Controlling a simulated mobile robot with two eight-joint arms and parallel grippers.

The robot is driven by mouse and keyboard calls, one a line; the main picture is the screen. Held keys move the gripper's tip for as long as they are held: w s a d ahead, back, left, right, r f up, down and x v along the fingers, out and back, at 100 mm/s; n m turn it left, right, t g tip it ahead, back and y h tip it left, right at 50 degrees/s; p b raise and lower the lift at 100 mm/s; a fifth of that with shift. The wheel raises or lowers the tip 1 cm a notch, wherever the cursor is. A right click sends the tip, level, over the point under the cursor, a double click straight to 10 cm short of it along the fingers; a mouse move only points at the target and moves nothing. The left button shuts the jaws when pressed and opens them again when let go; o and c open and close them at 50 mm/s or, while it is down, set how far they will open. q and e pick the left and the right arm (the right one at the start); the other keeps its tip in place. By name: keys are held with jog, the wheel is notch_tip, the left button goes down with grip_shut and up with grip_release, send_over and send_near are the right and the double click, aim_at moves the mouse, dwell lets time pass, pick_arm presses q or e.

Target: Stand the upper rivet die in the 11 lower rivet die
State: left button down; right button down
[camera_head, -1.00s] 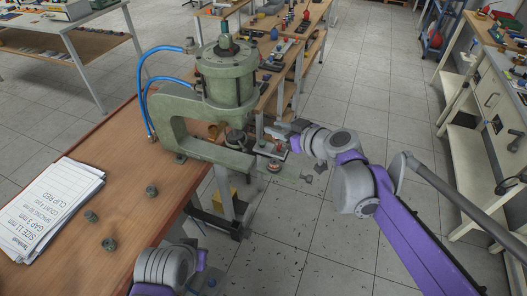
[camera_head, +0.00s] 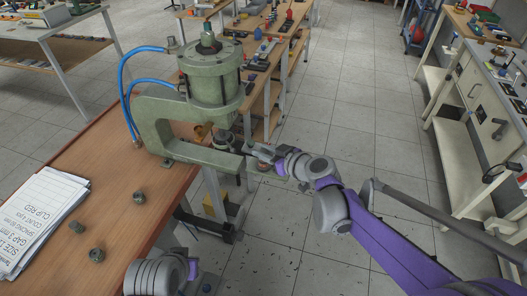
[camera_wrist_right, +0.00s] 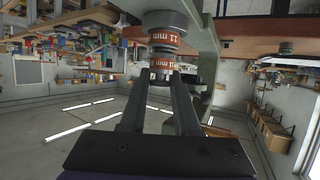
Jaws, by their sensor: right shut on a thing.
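The green press (camera_head: 160,126) stands at the table edge with its lower arm reaching right. My right gripper (camera_head: 259,153) is at the end of that arm. In the right wrist view, where the ceiling lights show at the bottom, the right gripper (camera_wrist_right: 161,78) is shut on the upper rivet die (camera_wrist_right: 162,64), which bears a red 11 mm band. The lower rivet die (camera_wrist_right: 163,22), also marked 11 mm in red, is in line with it and very close; I cannot tell whether they touch.
Three small grey-green dies (camera_head: 139,197) (camera_head: 76,227) (camera_head: 97,255) stand on the wooden table (camera_head: 125,165). A printed card (camera_head: 38,218) lies at left, reading size 11 mm. Blue hoses (camera_head: 124,88) run beside the press.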

jog(key=c, duration=0.6)
grip_release()
jog(key=shift+c, duration=0.2)
jog(key=v, duration=1.2)
jog(key=s+d+f+m+g+h, duration=0.2)
jog(key=s+d+f+m+h, duration=0.2)
jog(key=s, duration=0.6)
jog(key=s+d+f+m+g+h, duration=0.2)
jog(key=s+d+f+m+h, duration=0.2)
jog(key=s, duration=0.6)
notch_tip(320, 180, down, 3)
jog(key=shift+d+f+g+h+p, duration=0.35)
jog(key=shift+d+h, duration=0.25)
jog(key=shift+d, duration=0.5)
jog(key=shift+r, duration=0.1)
